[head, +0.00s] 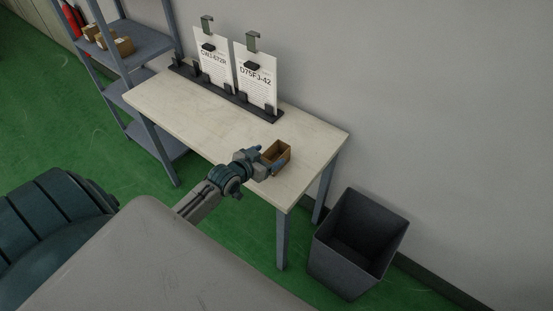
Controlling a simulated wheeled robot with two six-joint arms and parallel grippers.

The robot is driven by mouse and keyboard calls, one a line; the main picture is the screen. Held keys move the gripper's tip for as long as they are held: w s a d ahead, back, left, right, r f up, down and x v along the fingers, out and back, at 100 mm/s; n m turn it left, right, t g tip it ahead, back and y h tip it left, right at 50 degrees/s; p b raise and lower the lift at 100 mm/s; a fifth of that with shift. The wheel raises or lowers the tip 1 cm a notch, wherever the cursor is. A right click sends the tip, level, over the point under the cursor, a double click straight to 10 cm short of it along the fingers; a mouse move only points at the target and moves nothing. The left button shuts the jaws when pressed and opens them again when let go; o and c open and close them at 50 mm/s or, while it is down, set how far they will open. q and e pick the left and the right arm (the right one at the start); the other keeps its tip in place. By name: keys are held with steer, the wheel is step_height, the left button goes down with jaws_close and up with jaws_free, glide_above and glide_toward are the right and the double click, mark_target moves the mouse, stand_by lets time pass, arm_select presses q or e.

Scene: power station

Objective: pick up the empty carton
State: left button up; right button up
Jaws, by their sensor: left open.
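The empty carton (281,148) is a small brown open-topped box on the right part of the light table (304,158). Its inside shows dark and empty. My left gripper (275,165) is open at the carton's near left side, with its fingers close to the carton walls. I cannot tell whether a finger touches it. The gripper partly hides the carton's lower near side. My right gripper does not show.
A dark open bin (347,274) stands on the green floor right of the table. A dark rack (240,108) with two labelled sheets (257,82) stands along the table's back. A shelf (145,47) with small cartons (122,46) is at the left. The table's left half is clear.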

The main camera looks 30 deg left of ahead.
mark_target(284, 147)
arm_select(q)
steer(key=shift+p+x, duration=0.55)
steer(key=shift+x, duration=2.2)
steer(key=shift+s, duration=0.1)
steer(key=c, duration=1)
